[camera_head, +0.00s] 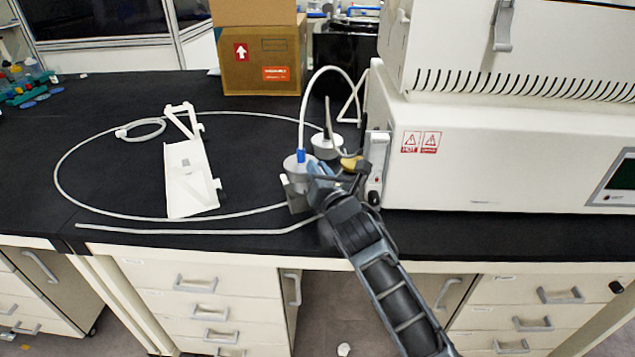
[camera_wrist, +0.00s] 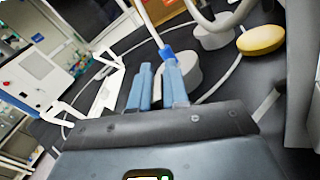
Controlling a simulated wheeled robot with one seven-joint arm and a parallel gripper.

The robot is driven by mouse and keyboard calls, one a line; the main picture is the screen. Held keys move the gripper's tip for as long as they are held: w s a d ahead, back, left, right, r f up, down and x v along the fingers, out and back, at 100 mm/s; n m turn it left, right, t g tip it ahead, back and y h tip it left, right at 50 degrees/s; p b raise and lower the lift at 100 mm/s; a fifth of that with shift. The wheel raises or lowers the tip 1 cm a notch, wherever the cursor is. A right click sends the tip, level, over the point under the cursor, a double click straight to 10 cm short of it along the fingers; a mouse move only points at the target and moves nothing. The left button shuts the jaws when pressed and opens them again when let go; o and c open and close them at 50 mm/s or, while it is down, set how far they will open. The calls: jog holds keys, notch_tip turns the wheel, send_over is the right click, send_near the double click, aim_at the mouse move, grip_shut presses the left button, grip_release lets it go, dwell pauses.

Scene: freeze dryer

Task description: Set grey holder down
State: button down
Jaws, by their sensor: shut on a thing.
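The grey holder (camera_head: 297,194) is at the front middle of the black bench, left of the white machine. A white tube with a blue fitting (camera_head: 301,155) rises from its round top. My gripper (camera_head: 320,172) reaches in from the lower right and is shut on the holder, with its blue fingertips at the upper right side. In the wrist view the two blue fingers (camera_wrist: 158,82) partly hide the holder's pale grey round body (camera_wrist: 193,75). The holder looks roughly upright near the bench edge. I cannot tell whether its base touches the bench.
A second grey round piece (camera_head: 327,146) and a yellow oval piece (camera_head: 351,163) are close behind. The white machine (camera_head: 500,150) blocks the right. A white stand (camera_head: 188,178) and looped tubing (camera_head: 62,160) lie left. A cardboard box (camera_head: 262,60) stands behind. Bare bench shows at left.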

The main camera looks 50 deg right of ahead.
jog(key=shift+f+b, duration=0.35)
jog(key=shift+f, duration=0.85)
jog(key=shift+f, duration=0.15)
jog(key=c, duration=1.1)
grip_release()
jog(key=shift+r, duration=0.2)
jog(key=b+v, duration=0.1)
jog(key=v, duration=1.1)
jog(key=shift+f, duration=0.1)
